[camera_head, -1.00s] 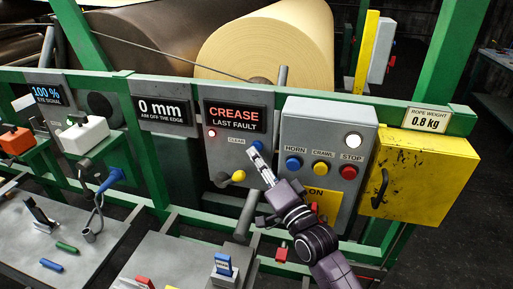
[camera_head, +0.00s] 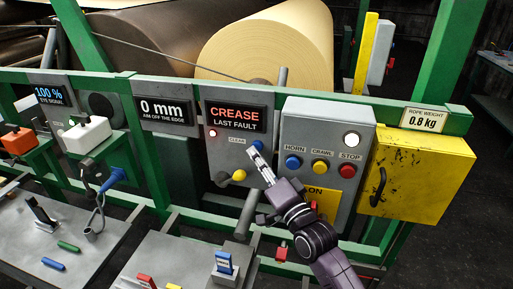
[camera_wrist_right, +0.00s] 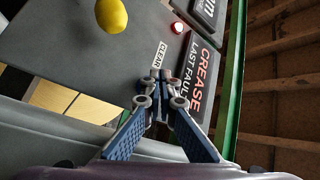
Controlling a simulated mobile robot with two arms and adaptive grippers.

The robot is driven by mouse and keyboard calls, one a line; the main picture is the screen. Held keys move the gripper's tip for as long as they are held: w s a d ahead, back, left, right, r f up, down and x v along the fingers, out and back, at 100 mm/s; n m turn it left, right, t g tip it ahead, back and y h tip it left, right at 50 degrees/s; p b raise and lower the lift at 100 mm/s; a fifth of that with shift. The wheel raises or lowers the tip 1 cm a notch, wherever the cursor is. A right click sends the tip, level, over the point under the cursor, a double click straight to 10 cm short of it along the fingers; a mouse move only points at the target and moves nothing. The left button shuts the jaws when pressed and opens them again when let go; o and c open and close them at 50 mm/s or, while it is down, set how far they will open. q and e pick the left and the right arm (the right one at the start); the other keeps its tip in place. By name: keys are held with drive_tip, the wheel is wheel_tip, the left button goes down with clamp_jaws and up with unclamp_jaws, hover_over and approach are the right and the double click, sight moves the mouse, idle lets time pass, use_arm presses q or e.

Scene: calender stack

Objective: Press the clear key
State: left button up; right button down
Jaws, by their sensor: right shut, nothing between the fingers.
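The clear key is a blue round button (camera_head: 259,144) on the grey panel, right of the "CLEAR" label (camera_head: 237,140) and below the "CREASE LAST FAULT" display (camera_head: 237,117). My right gripper (camera_head: 253,153) is shut and empty, its fingertips right at the lower left edge of the key. I cannot tell whether they touch it. A red lamp (camera_wrist_right: 178,27) is lit on the panel. My left gripper is not in view.
A yellow knob (camera_head: 239,175) sticks out below the key. To the right is a box with blue, yellow and red buttons (camera_head: 322,167), then a yellow cabinet (camera_head: 425,175) with a hook. A grey bar (camera_head: 246,215) lies below my gripper.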

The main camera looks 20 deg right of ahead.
drive_tip(key=shift+w+d+r, duration=0.1)
drive_tip(key=shift+d+r, duration=0.3)
drive_tip(key=shift+r, duration=0.35)
drive_tip(key=shift+f+p, duration=0.15)
drive_tip(key=shift+p, duration=0.15)
drive_tip(key=shift+a, duration=0.15)
drive_tip(key=s, duration=0.1)
drive_tip(key=s+a+p, duration=0.1)
drive_tip(key=s+a+f+p, duration=0.1)
drive_tip(key=shift+s+a+f, duration=0.1)
drive_tip(key=shift+s+a, duration=0.15)
idle(0.6)
